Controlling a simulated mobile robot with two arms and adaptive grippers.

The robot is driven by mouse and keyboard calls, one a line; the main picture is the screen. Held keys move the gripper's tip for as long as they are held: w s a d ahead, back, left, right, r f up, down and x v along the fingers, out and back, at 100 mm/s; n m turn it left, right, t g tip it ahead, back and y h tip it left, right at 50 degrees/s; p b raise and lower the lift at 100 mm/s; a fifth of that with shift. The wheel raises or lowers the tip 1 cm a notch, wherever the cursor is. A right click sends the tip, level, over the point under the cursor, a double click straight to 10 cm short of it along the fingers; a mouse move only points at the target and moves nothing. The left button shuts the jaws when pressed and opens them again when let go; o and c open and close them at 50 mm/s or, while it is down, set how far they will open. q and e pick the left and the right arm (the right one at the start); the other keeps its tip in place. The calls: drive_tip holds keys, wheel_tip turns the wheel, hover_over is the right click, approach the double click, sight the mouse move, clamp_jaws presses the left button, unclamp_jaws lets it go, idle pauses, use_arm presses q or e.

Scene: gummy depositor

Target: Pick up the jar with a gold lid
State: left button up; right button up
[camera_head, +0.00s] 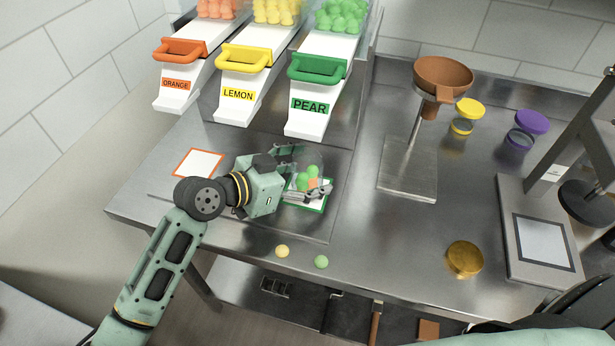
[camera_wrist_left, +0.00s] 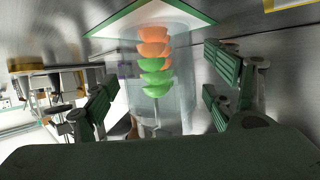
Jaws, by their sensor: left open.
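A clear glass jar (camera_head: 321,166) holding green and orange gummies stands on the green-bordered square (camera_head: 318,207) below the PEAR chute. No lid shows on it. My left gripper (camera_head: 306,173) is open, with its fingers on both sides of this jar. In the left wrist view the jar (camera_wrist_left: 178,112) is between the open fingers (camera_wrist_left: 160,90), with gaps at the sides. A gold lid (camera_head: 463,258) sits at the front right of the steel table; no glass can be made out under it. My right gripper is not in view.
ORANGE, LEMON and PEAR dispensers (camera_head: 318,98) overhang the back left. A funnel stand (camera_head: 408,170), a yellow-lidded jar (camera_head: 467,114), a purple-lidded jar (camera_head: 527,128) and a scale (camera_head: 541,240) stand to the right. A yellow gummy (camera_head: 282,251) and a green gummy (camera_head: 321,261) lie near the front edge.

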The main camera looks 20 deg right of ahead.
use_arm(q)
drive_tip(key=shift+a, duration=0.1)
drive_tip(key=c, duration=1.4)
drive_tip(key=shift+r, duration=0.1)
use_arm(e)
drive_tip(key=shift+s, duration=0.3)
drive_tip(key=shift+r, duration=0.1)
